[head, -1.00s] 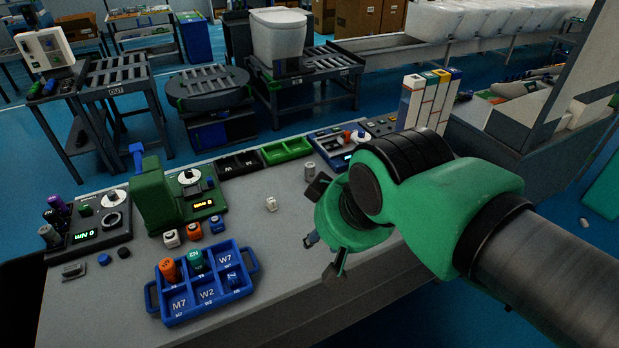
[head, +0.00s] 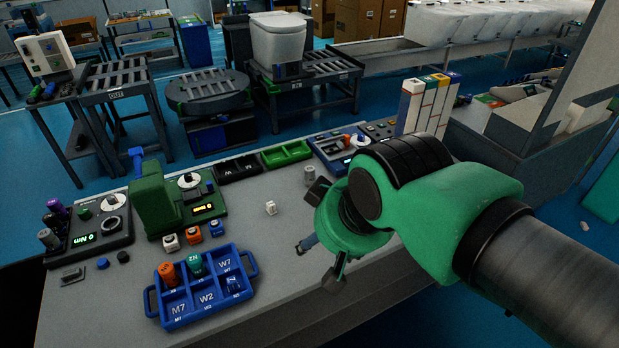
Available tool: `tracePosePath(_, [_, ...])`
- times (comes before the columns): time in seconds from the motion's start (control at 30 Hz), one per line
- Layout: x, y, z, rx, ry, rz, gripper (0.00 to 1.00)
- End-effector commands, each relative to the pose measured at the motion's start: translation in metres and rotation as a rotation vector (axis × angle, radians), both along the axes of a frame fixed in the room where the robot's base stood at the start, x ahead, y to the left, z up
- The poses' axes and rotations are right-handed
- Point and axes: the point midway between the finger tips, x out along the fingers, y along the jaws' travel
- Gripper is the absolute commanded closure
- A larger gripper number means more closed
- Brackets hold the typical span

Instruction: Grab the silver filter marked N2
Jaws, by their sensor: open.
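A small silver-grey cylinder (head: 309,175) stands upright on the grey bench, just behind my gripper and in front of the green tray; its marking is too small to read. A teal piece (head: 195,264) with a label like N2 stands in a compartment of the blue tray (head: 151,303). A grey-topped cylinder (head: 47,238) also stands at the bench's far left. My gripper (head: 321,258) is open and empty above the bench, its fingers pointing down and left, apart from the silver cylinder.
A small white piece (head: 270,208) lies left of my gripper. A green press-like device (head: 153,203) stands left of centre. A black tray (head: 238,168) and green tray (head: 287,154) line the back edge, with a blue device (head: 340,150) beside them. Tall colour-topped boxes (head: 428,105) stand back right.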

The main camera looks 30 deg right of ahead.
Motion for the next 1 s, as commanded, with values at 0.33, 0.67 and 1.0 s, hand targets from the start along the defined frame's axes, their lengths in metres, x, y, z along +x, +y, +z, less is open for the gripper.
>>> tracePosePath(0.33, [0.01, -0.002, 0.009, -0.003, 0.009, 0.002, 0.44])
tracePosePath(0.67, [0.062, -0.011, 0.043, -0.02, 0.054, 0.013, 0.44])
tracePosePath(1.0, [0.138, -0.027, 0.072, -0.039, 0.112, 0.029, 0.44])
